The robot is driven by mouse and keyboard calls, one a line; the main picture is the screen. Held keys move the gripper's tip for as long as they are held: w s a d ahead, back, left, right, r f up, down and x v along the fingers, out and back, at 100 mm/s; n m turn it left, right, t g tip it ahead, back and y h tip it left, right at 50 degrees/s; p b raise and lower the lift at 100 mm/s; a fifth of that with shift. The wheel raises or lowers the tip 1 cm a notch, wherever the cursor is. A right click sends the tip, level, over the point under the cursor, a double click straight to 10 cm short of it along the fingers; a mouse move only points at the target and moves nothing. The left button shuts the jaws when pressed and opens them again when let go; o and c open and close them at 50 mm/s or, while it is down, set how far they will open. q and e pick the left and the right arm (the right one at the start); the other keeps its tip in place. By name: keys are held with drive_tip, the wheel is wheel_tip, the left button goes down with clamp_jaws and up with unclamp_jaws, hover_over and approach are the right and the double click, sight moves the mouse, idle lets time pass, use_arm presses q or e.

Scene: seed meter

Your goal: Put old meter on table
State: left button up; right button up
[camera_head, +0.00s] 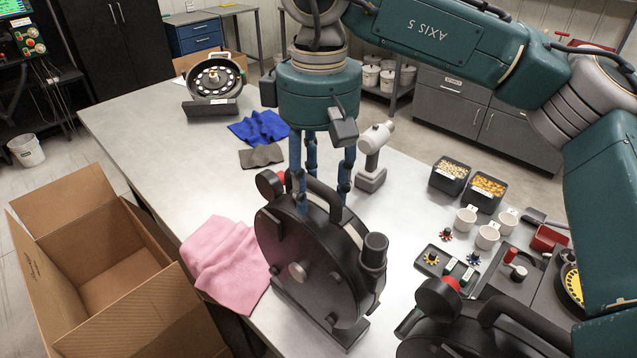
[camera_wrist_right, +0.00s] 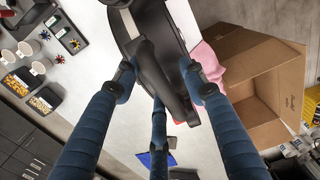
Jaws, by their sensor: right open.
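A black round seed meter (camera_head: 305,255) with a top handle and a side spout stands upright on its base on the grey table (camera_head: 150,130), near the front edge. My right gripper (camera_head: 322,190) points down over it, blue fingers spread on both sides of the handle. The right wrist view also shows the open fingers (camera_wrist_right: 163,88) around the dark meter handle (camera_wrist_right: 160,65); I cannot tell whether they touch it. A second black meter (camera_head: 450,330) is partly cut off at the lower right. Which meter is the old one is not marked. My left gripper is not in view.
An open cardboard box (camera_head: 95,265) stands left of the table. A pink cloth (camera_head: 228,262) lies beside the meter. A blue cloth (camera_head: 260,127), a drill-like tool (camera_head: 373,155) and a round seed-disc unit (camera_head: 213,85) are farther back. Seed bins (camera_head: 450,172) and cups stand right.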

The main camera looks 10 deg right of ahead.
drive_tip(key=shift+r, duration=0.1)
wheel_tip(320, 180, up, 12)
idle(0.4)
